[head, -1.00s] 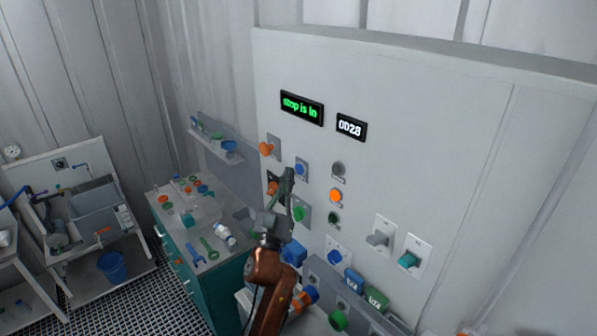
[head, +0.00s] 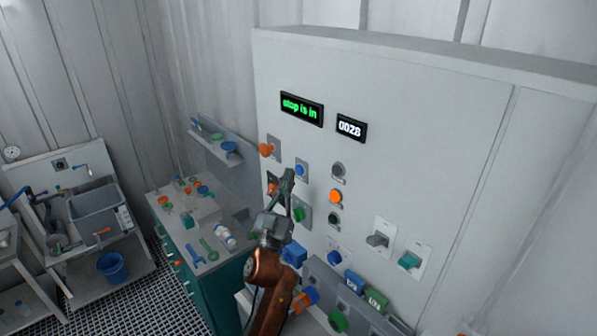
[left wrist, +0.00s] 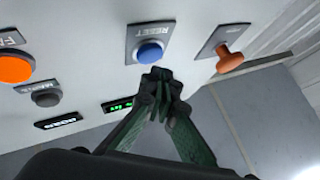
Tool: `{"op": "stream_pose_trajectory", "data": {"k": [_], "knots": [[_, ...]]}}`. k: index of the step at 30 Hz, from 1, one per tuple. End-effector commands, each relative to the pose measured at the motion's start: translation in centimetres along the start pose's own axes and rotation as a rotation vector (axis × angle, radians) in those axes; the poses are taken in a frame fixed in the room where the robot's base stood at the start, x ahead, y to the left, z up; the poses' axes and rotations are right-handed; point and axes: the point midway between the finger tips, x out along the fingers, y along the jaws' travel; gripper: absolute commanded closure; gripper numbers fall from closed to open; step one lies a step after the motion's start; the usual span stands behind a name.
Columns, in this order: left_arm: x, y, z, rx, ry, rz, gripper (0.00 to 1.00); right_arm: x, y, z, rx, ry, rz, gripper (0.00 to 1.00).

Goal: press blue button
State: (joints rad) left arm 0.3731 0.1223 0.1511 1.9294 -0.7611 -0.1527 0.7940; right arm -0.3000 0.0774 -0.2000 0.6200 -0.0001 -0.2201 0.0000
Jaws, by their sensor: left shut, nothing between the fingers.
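The blue button (head: 302,170) sits on a small grey plate on the white panel (head: 430,130). In the left wrist view the blue button (left wrist: 150,53) shows as a round cap on a plate lettered RESET. My left gripper (head: 288,174) is shut and empty, its tips just below and left of the button in the head view. In the left wrist view the shut fingertips (left wrist: 158,74) lie right at the button's near edge; I cannot tell whether they touch it. My right gripper is not in view.
An orange knob (head: 266,150) is left of the button; it also shows in the wrist view (left wrist: 229,60). A grey button (head: 338,169) and an orange button (head: 336,196) are to the right. A display (head: 301,108) above reads "stop is in". A cluttered bench (head: 180,262) stands left.

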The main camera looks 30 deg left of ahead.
Motion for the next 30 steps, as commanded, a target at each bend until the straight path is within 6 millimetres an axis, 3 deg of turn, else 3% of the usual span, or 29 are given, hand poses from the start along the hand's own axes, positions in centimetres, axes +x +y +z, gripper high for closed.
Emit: {"op": "stream_pose_trajectory", "data": {"k": [30], "knots": [[0.73, 0.52, 0.52, 0.0, 0.0, 0.0, 1.0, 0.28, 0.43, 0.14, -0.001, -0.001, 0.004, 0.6]]}}
